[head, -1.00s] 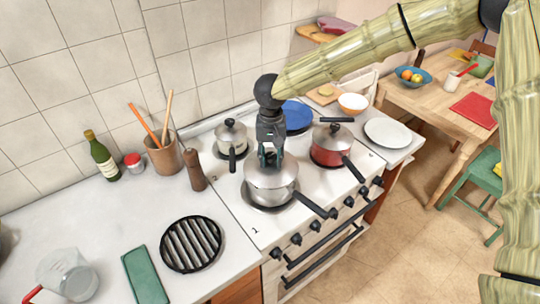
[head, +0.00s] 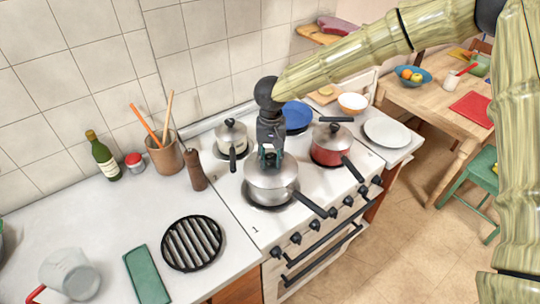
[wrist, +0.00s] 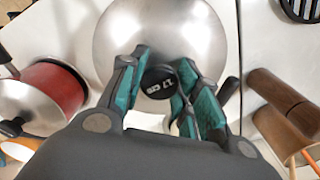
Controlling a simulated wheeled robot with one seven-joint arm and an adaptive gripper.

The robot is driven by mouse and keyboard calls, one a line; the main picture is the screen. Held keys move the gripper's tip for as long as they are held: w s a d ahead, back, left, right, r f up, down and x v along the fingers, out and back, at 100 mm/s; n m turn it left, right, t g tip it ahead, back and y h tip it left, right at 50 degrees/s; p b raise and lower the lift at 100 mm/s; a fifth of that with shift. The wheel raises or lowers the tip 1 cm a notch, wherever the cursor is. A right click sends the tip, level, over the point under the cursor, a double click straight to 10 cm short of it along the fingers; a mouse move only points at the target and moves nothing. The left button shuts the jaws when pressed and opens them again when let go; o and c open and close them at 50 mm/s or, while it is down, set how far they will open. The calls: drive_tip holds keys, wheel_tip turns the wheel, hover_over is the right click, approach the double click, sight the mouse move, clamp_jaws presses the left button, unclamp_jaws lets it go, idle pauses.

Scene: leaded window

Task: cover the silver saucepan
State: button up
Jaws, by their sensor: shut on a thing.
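The silver saucepan (head: 270,190) stands on the front left of the white stove, its black handle pointing to the front right. A silver lid (wrist: 160,40) with a black knob (wrist: 160,82) is at the saucepan's top. My gripper (head: 270,163) is directly above the saucepan, pointing down. In the wrist view its teal-padded fingers (wrist: 160,90) are shut around the knob. The lid appears to lie on the saucepan's rim, but I cannot tell whether it is fully seated.
A pepper mill (head: 194,170) and utensil crock (head: 164,153) stand left. A black trivet (head: 191,243) lies on the left counter.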

idle(0.4)
drive_tip(key=o, duration=1.8)
drive_tip(key=shift+r+p, duration=2.45)
drive_tip(key=shift+p, duration=0.4)
drive_tip(key=shift+r, duration=1.05)
